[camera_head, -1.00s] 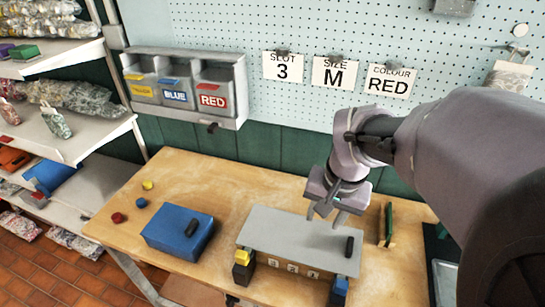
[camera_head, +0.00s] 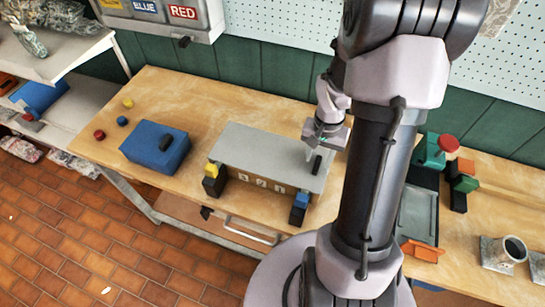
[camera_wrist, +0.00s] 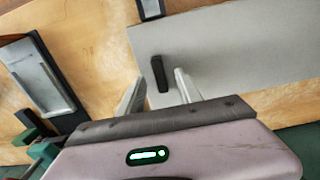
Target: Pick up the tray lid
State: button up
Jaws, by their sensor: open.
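The tray lid (camera_head: 260,150) is a flat grey plate with a black bar handle (camera_head: 317,165) near its right end. It lies on a wooden tray (camera_head: 262,187) with number tags on its front. My gripper (camera_head: 318,149) is open and empty at the lid's right end, just behind and above the handle. In the wrist view the lid (camera_wrist: 235,45) fills the upper right. There the handle (camera_wrist: 160,73) appears between my two fingertips (camera_wrist: 160,77). Contact with the handle is not visible.
A blue box (camera_head: 155,147) with a black handle stands left of the tray. Posts with a yellow block (camera_head: 211,168) and a blue block (camera_head: 302,200) stand at the tray's front corners. Green and red parts (camera_head: 436,150) and a cup (camera_head: 513,249) are to the right.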

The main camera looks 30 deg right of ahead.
jog(key=shift+f, duration=0.9)
jog(key=shift+r, duration=0.1)
jog(key=shift+c, duration=0.2)
grip_shut()
